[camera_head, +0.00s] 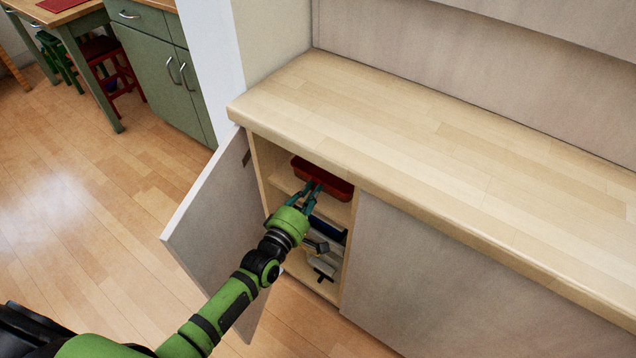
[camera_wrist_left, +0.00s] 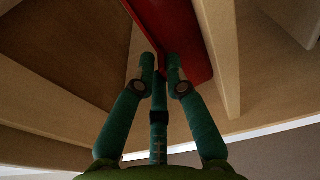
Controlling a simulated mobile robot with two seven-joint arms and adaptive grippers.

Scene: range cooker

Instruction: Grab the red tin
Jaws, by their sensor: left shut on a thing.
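The red tin (camera_head: 324,178) sits on the upper shelf of the open cupboard, close under the wooden counter. My left gripper (camera_head: 309,191) reaches in at the cupboard's front and is shut on the red tin's near side. In the left wrist view the red tin (camera_wrist_left: 172,28) fills the top middle, and the fingertips of my left gripper (camera_wrist_left: 161,65) meet at its edge. Part of the tin is hidden by the fingers. My right gripper is not seen.
The cupboard door (camera_head: 212,225) stands open at the left of my arm. Dark and grey items (camera_head: 325,266) lie on the lower shelves. The wooden counter (camera_head: 420,140) overhangs the opening and is bare. A green cabinet (camera_head: 160,60) and a red stool (camera_head: 112,72) stand far back left.

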